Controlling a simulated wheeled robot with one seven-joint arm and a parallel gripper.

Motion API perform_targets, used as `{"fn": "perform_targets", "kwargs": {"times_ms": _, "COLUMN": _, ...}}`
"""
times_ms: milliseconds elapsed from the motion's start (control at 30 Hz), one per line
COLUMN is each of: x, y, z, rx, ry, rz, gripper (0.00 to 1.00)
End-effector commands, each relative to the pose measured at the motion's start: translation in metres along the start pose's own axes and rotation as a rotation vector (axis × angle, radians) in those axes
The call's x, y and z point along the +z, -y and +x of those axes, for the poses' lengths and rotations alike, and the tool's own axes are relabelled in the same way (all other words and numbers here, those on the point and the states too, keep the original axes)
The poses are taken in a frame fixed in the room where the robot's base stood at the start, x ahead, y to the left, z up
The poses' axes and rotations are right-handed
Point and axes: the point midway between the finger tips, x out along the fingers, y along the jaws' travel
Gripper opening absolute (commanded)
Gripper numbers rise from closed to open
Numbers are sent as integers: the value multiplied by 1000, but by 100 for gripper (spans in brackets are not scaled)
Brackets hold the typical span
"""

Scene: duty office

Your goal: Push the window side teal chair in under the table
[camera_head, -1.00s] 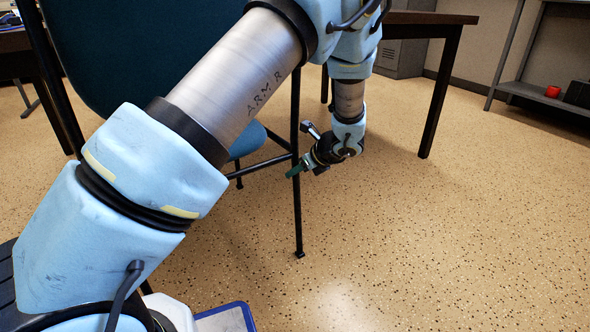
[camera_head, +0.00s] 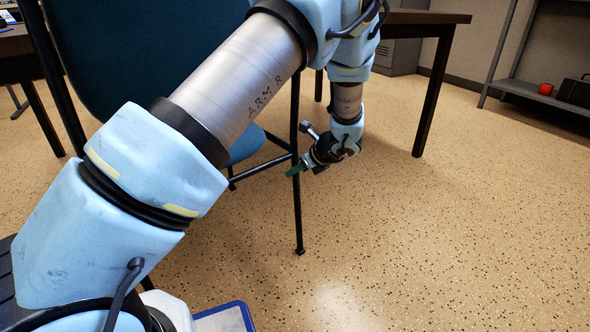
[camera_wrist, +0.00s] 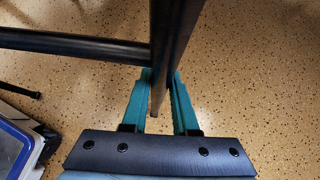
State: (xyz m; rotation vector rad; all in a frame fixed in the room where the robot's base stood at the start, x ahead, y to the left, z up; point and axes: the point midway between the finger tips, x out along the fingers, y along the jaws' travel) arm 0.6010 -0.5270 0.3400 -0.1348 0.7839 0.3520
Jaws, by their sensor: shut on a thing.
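The teal chair (camera_head: 140,60) stands close in front of me, with its backrest filling the upper left of the head view. Part of its seat (camera_head: 246,143) shows behind my arm, and its black legs reach the floor. My gripper (camera_head: 294,170) is shut on the chair's near right leg (camera_head: 298,215), below the side bar. In the wrist view the two green fingers (camera_wrist: 162,82) lie on either side of the dark leg (camera_wrist: 172,40), by the crossbar (camera_wrist: 75,46). The dark table (camera_head: 428,18) stands beyond the chair, partly hidden by my arm.
A table leg (camera_head: 432,95) stands right of my gripper. Another dark table (camera_head: 15,55) is at the left. The speckled floor at the right is clear.

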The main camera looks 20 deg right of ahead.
Motion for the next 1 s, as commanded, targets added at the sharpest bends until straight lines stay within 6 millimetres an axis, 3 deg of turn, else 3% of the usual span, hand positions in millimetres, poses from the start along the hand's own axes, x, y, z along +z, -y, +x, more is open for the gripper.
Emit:
{"fn": "perform_targets", "kwargs": {"times_ms": 867, "x": 14, "y": -6, "z": 11, "rx": 20, "ry": 13, "rz": -6, "gripper": 0}}
{"fn": "perform_targets", "kwargs": {"times_ms": 900, "x": 13, "y": -6, "z": 11, "rx": 20, "ry": 13, "rz": -6, "gripper": 29}}
{"fn": "perform_targets", "kwargs": {"times_ms": 1000, "x": 13, "y": -6, "z": 11, "rx": 19, "ry": 12, "rz": -6, "gripper": 40}}
